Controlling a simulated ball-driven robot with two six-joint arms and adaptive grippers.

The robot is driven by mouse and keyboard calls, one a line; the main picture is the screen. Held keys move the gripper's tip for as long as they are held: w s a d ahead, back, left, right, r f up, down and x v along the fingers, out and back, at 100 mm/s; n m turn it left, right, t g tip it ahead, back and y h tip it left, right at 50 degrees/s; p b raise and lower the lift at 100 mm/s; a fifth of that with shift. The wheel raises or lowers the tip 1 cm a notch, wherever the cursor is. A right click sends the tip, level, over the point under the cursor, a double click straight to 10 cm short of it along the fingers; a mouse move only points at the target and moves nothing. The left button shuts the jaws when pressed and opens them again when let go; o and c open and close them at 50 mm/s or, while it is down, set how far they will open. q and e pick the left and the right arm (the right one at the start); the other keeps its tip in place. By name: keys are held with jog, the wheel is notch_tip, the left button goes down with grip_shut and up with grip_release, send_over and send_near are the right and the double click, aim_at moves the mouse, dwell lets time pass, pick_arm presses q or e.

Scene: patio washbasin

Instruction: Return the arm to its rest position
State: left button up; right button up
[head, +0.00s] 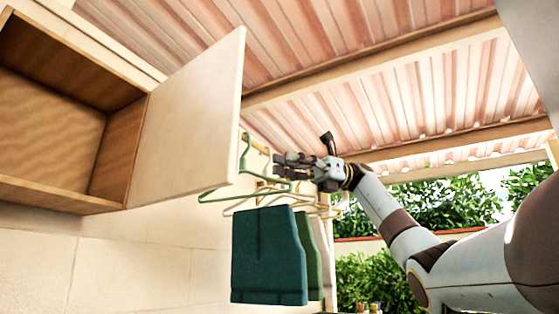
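My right arm comes in from the right edge and reaches up toward the middle of the head view. Its gripper (282,165) is at hanger height, just right of the open cabinet door and in front of or beside the hangers. Its two dark fingers point left. The gap between them is too small to judge, and I cannot tell whether they touch a hanger. Nothing is clearly held. My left arm and gripper are not in view.
A wooden wall cabinet (115,160) stands with its door (190,125) open. A green hanger (243,165) and other hangers hang from a rod. Folded dark teal cloth (268,258) and green cloth (314,265) hang below. The roof (400,95) is overhead.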

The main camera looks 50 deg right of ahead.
jog(key=shift+f, duration=0.1)
dwell(0.4)
